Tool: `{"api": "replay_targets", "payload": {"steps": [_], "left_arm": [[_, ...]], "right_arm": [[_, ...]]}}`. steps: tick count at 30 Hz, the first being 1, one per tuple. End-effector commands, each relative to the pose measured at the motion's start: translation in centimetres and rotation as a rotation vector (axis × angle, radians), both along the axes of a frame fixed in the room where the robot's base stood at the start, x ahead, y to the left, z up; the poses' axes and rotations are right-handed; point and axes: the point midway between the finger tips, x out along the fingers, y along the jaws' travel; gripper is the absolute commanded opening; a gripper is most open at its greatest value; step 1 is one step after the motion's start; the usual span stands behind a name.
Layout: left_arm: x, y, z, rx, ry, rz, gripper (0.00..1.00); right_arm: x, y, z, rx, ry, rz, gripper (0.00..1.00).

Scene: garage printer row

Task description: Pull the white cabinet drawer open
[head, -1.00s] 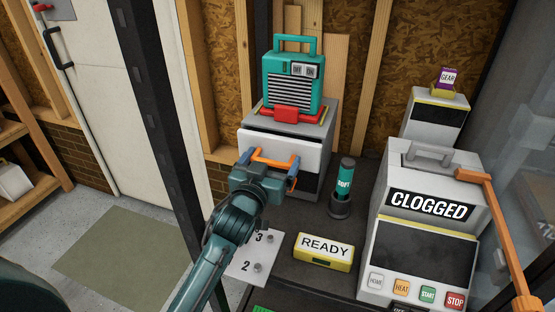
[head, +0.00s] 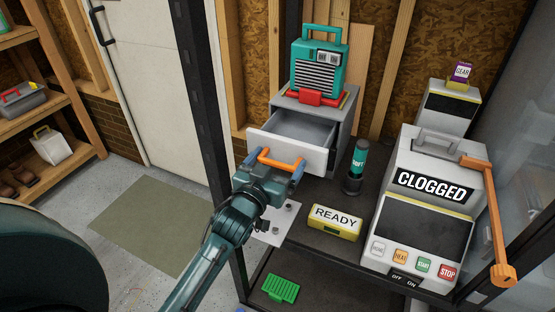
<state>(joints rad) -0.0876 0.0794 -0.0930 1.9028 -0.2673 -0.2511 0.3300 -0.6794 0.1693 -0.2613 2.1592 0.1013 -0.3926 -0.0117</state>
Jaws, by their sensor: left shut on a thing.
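The white cabinet (head: 340,126) stands on the dark bench, with a teal device on top. Its white-fronted drawer (head: 313,156) is pulled out toward me, and its grey inside shows empty where visible. An orange handle (head: 279,163) is on the drawer front. My left gripper (head: 270,168) is shut on the handle, in front of the drawer's left part. My right gripper is not in view.
A teal device (head: 319,72) with a red base sits on the cabinet. A dark green tube (head: 356,165) stands right of the drawer. A yellow READY block (head: 335,222) and a CLOGGED printer (head: 425,205) are nearby. A green piece (head: 281,289) lies lower down.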

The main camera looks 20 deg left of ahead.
Motion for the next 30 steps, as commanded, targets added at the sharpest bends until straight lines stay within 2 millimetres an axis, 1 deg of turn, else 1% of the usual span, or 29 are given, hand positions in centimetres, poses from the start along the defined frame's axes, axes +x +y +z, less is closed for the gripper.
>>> {"api": "replay_targets", "payload": {"steps": [1, 4, 11, 14, 17, 20, 24, 30], "left_arm": [[0.0, -0.1, -0.1, -0.003, 0.0, -0.001, 0.92], [0.0, 0.0, -0.1, -0.002, 0.0, -0.001, 1.0], [0.0, 0.0, 0.0, -0.001, 0.0, 0.0, 1.0], [-0.6, 0.0, -0.1, -0.001, 0.001, 0.0, 1.0], [-1.9, 0.0, -0.2, -0.002, 0.002, -0.001, 1.0], [-3.9, 0.1, -0.2, -0.002, 0.003, -0.001, 1.0], [-7.1, 0.2, -0.2, -0.002, 0.004, 0.0, 1.0], [-10.8, 0.4, -0.2, -0.001, 0.003, 0.0, 1.0]], "right_arm": [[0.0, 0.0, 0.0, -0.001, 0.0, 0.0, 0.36], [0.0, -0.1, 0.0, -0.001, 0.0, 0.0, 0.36], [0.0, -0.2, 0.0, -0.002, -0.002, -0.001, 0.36], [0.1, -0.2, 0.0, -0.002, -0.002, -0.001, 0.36], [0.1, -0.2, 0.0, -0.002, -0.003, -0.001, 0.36], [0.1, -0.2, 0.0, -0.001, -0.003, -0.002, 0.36], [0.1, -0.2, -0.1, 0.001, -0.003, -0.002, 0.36], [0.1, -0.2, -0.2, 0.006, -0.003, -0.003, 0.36]]}}
